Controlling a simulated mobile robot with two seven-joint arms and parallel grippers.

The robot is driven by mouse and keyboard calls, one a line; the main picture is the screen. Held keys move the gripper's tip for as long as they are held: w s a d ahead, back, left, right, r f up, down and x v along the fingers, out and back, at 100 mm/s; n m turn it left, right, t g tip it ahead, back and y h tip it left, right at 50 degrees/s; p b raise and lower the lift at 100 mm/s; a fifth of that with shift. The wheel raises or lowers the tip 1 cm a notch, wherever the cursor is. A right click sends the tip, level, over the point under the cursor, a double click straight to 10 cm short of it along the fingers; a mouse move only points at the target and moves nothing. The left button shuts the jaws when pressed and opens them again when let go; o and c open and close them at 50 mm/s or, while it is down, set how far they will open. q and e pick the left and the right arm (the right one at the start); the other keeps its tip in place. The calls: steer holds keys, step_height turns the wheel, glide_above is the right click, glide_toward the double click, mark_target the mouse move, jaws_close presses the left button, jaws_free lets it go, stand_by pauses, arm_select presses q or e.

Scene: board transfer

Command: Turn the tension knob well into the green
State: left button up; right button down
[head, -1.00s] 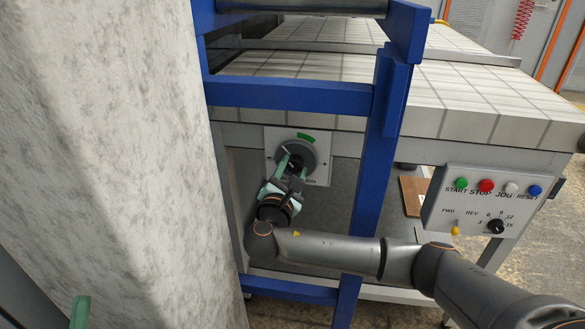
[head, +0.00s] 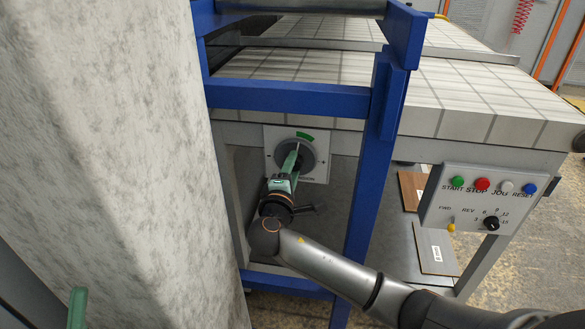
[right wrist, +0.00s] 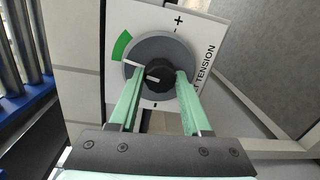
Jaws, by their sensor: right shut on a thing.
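The tension knob (right wrist: 160,74) is black, on a grey dial (right wrist: 146,52) of a white plate marked plus, minus and TENSION. In the head view the green arc (head: 305,136) is at the top of the dial (head: 308,156). My right gripper (right wrist: 160,84) is shut on the knob, one green finger on each side. In the head view my right gripper (head: 290,160) hides most of the knob. One green fingertip of my left gripper (head: 77,308) shows at bottom left.
A blue frame post (head: 372,160) stands right of the dial, with a blue crossbar (head: 290,98) above. A pale column (head: 120,150) fills the left. A control box (head: 480,200) hangs at right. Boards (head: 434,248) lie below the tiled table (head: 450,90).

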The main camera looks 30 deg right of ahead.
steer(key=shift+f+m, duration=0.15)
steer(key=shift+m, duration=0.65)
steer(key=shift+c, duration=1.8)
jaws_free()
steer(key=p+v, duration=0.2)
steer(key=v, duration=1)
steer(key=shift+s+a+p, duration=0.2)
steer(key=shift+s+p, duration=0.05)
steer(key=shift+p, duration=0.1)
steer(key=shift+r, duration=0.25)
